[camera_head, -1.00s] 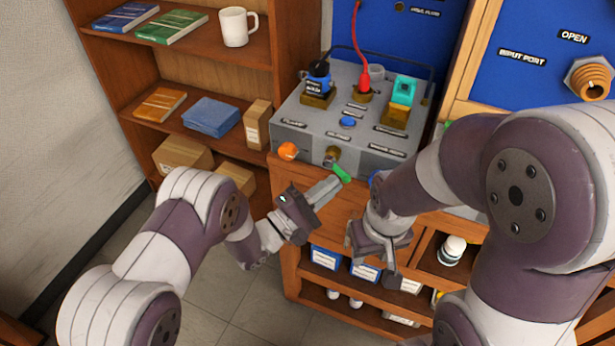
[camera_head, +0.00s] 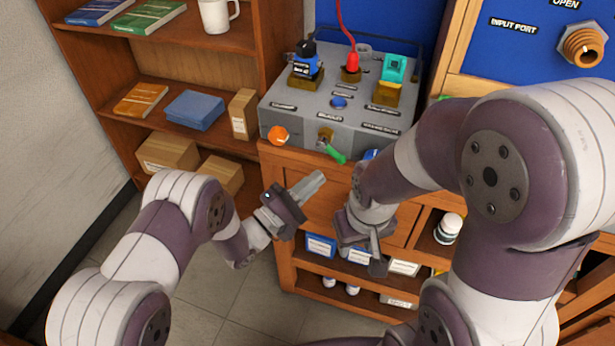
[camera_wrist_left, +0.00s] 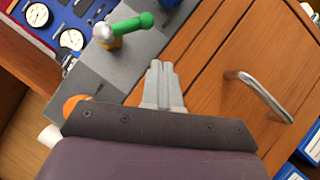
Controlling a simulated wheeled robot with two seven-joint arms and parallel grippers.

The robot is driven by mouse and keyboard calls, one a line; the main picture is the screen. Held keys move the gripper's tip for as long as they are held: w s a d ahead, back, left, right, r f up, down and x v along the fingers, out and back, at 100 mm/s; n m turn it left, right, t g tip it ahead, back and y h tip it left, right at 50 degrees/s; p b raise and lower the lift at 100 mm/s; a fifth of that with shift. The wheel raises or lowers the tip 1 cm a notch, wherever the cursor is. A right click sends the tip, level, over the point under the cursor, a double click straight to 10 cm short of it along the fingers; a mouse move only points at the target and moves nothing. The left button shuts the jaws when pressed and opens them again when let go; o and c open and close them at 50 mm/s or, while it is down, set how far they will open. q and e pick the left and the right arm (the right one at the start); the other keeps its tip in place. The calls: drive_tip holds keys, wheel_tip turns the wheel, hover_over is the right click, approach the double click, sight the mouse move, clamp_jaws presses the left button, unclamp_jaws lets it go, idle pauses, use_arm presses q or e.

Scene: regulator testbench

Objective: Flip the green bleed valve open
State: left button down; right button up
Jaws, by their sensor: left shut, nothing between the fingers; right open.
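The green bleed valve lever (camera_head: 333,153) sits on the front face of the grey testbench box (camera_head: 300,112), on a brass fitting. It slants down and to the right in the head view. In the left wrist view the green lever (camera_wrist_left: 136,22) shows at the top, beyond my fingertips. My left gripper (camera_head: 314,181) is shut and empty, below and left of the lever and apart from it; its closed fingers also show in the left wrist view (camera_wrist_left: 160,72). My right gripper (camera_head: 362,246) is open, lower and to the right, in front of the cabinet.
An orange knob (camera_head: 278,135) is left of the lever on the same face. A blue knob (camera_head: 370,155) is to its right, partly behind my right arm. A metal drawer handle (camera_wrist_left: 262,95) sticks out from the wooden cabinet front. Shelves (camera_head: 150,99) stand at left.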

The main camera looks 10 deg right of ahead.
use_arm(q)
drive_tip(key=s+d+f+v, duration=0.1)
drive_tip(key=v, duration=0.8)
drive_tip(key=shift+s+f, duration=0.15)
drive_tip(key=shift+f, duration=0.2)
use_arm(e)
drive_tip(key=shift+f, duration=0.15)
use_arm(q)
drive_tip(key=shift+a, duration=0.25)
